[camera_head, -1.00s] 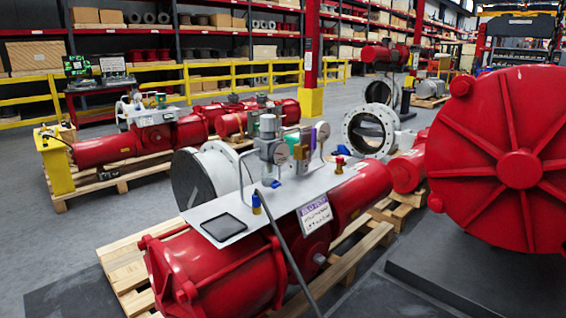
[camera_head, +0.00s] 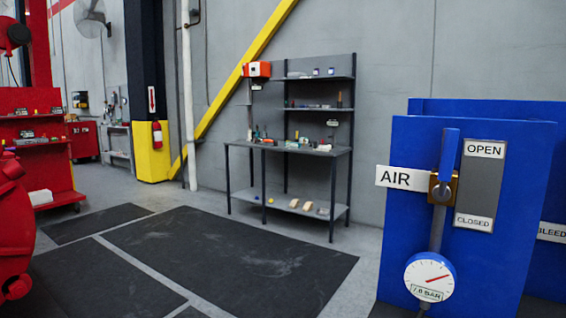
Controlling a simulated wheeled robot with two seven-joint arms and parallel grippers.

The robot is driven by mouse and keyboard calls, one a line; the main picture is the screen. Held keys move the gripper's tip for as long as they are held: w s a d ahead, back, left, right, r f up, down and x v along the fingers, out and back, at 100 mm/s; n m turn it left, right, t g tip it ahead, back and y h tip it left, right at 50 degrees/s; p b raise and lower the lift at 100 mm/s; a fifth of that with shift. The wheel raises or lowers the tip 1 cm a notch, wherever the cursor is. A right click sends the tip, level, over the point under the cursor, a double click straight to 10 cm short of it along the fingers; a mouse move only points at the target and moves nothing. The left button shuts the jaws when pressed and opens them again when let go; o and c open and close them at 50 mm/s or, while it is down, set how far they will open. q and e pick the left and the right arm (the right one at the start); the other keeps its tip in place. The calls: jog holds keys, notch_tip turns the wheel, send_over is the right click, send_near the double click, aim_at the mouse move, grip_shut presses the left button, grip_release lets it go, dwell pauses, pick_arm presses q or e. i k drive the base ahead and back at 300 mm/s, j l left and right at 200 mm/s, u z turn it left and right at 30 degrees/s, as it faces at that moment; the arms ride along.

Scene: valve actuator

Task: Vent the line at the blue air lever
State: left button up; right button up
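The blue air lever (camera_head: 450,155) points upward on a brass valve body (camera_head: 441,188), mounted on the front of a blue panel (camera_head: 404,235) at the right. Its handle is beside the OPEN end of the grey plate (camera_head: 480,185); CLOSED is at the plate's lower end. A white AIR sign (camera_head: 396,177) is left of the valve. Below it a pipe leads to a round gauge (camera_head: 430,278) marked in bar, with a red needle pointing to the upper right. Neither of my grippers is in view.
A second blue panel with a BLEED sign (camera_head: 551,232) is partly hidden at the right edge. A workbench with shelves (camera_head: 290,150) stands against the grey wall. Dark floor mats (camera_head: 230,255) lie clear in front. Red equipment (camera_head: 15,230) is at the left edge.

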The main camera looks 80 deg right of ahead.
aim_at(441, 193)
jog(key=z, duration=3.85)
jog(key=u, duration=0.35)
jog(key=k+l, duration=0.05)
jog(key=k, duration=0.05)
